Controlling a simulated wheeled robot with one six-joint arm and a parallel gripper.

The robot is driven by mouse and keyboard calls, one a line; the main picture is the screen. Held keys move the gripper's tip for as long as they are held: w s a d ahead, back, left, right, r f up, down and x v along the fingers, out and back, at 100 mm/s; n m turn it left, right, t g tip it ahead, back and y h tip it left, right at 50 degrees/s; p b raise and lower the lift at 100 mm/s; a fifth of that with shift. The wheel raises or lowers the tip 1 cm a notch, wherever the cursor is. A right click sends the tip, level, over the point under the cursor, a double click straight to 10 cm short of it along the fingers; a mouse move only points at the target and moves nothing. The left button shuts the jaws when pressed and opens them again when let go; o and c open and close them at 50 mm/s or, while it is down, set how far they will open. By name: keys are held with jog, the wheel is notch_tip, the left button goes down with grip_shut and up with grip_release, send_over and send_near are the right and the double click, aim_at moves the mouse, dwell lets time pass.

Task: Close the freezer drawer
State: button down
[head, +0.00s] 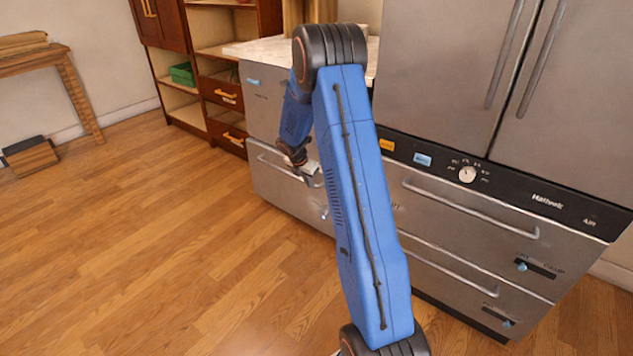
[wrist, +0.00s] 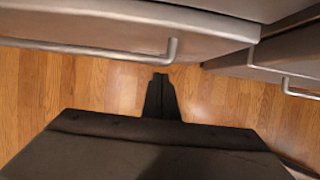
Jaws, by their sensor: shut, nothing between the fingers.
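The steel refrigerator has two lower drawers with bar handles, an upper drawer (head: 460,220) and a lower drawer (head: 450,283), at the right of the head view. Both look close to flush; I cannot tell whether either stands slightly open or which is the freezer drawer. My gripper (head: 308,172) is left of them, in front of a lower steel front with a bar handle on the neighbouring unit. In the wrist view, my gripper (wrist: 160,80) is shut and empty, its fingertips just below the end of a handle (wrist: 172,48). Contact is unclear.
The neighbouring steel unit (head: 262,105) stands under a pale countertop (head: 250,48). Wooden shelves with drawers (head: 222,92) are farther left. A wooden table (head: 38,68) and a small box (head: 32,157) stand at the far left. The wood floor (head: 150,250) in front is clear.

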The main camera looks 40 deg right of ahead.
jog(key=w+v, duration=0.1)
jog(key=v, duration=0.7)
jog(key=shift+s+r, duration=0.4)
jog(key=shift+r, duration=0.1)
jog(key=c, duration=2.3)
grip_release()
jog(key=shift+r, duration=0.2)
jog(key=o, duration=0.5)
jog(key=shift+o, duration=0.3)
jog(key=w+f+m+t+y, duration=0.1)
jog(key=w+f+t, duration=0.1)
jog(key=f, duration=0.3)
jog(key=w+d+f+m+t+y, duration=0.1)
jog(key=f+m+t, duration=0.1)
jog(key=f, duration=0.4)
jog(key=shift+w+d+t, duration=0.2)
jog(key=shift+w+t, duration=0.2)
jog(key=shift+t, duration=0.4)
jog(key=m+t+y, duration=0.2)
jog(key=m+t, duration=0.5)
jog(key=t, duration=0.2)
send_near(291, 174)
jog(key=w+f, duration=0.1)
jog(key=w, duration=0.6)
jog(key=w+f, duration=0.1)
jog(key=w, duration=0.2)
jog(key=shift+w+d+f, duration=0.2)
jog(key=shift+w+f, duration=0.1)
jog(key=shift+w, duration=0.1)
jog(key=shift+c, duration=0.3)
